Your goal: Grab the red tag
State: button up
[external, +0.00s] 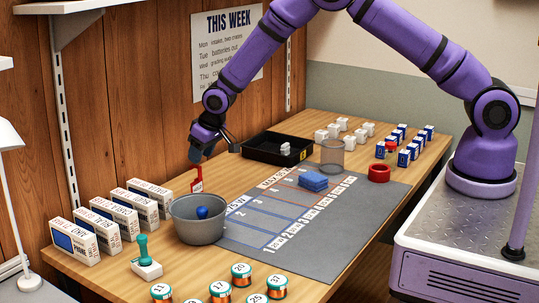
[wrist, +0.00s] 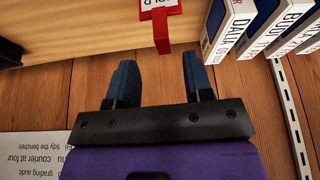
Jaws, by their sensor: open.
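The red tag (external: 197,181) stands at the table's back edge near the wood wall, left of the middle. In the wrist view the red tag (wrist: 162,32) shows a white label with partly cut-off lettering and a narrow red stem pointing toward my gripper. My gripper (external: 208,149) is just above it in the external view. In the wrist view my gripper (wrist: 156,66) is open, with its two dark blue fingers apart and nothing between them. The tag's stem lies just beyond the fingertips, roughly centred between them. The tag's far end is cut off by the frame.
White boxes (external: 141,200) stand in a row left of the tag; they also show in the wrist view (wrist: 231,25). A grey bowl (external: 197,229) with a blue item is in front of the tag. A black tray (external: 262,155) lies to the right. A grey mat (external: 245,232) covers mid-table.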

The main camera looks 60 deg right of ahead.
aim_at(196, 167)
jog(key=shift+a+x, duration=0.2)
jog(key=shift+x, duration=2.4)
jog(key=shift+s, duration=0.1)
grip_shut()
